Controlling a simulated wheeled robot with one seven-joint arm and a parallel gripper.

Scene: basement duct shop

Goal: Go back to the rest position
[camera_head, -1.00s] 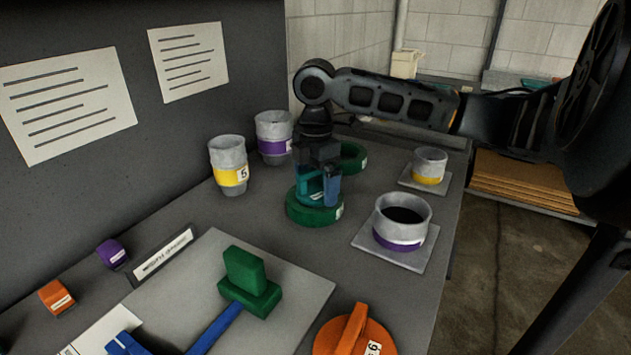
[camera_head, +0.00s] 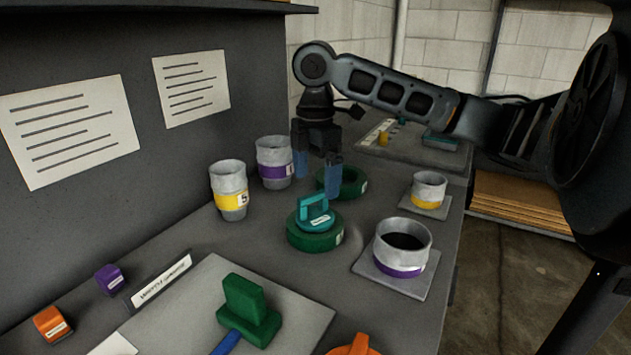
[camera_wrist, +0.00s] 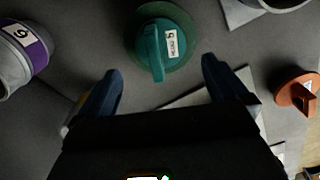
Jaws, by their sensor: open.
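My gripper (camera_head: 317,176) is open and empty, with blue fingers pointing down above the table. It hangs above and just behind a teal handled piece (camera_head: 314,215) that sits on a green disc (camera_head: 315,238). In the wrist view, the teal piece (camera_wrist: 158,50) lies beyond my two spread fingers (camera_wrist: 162,92), apart from them. Its label shows in both views.
A yellow-banded duct (camera_head: 229,190) and a purple-banded duct (camera_head: 273,162) stand to the left. Another green ring (camera_head: 353,182) lies behind. Two ducts on plates, yellow-banded (camera_head: 428,188) and purple-banded (camera_head: 402,247), stand right. A green block (camera_head: 247,312) is in front.

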